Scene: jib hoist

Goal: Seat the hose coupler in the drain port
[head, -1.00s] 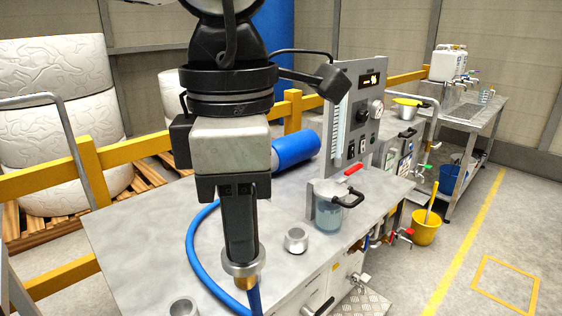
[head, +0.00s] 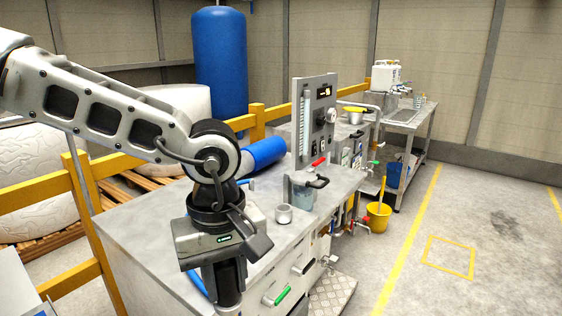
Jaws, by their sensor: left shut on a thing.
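My left gripper (head: 226,282) points down in front of the near bench. It is shut on the hose coupler, whose end is at or below the bottom edge of the head view and mostly hidden. A piece of blue hose (head: 196,284) shows on the bench to the left of the gripper. The bench's front, right of the gripper, carries several fittings, among them a green-handled one (head: 276,296) and a metal one (head: 328,262). I cannot tell which is the drain port. My right gripper is not in view.
A yellow bucket (head: 379,217) stands on the floor beyond. The floor at right is clear.

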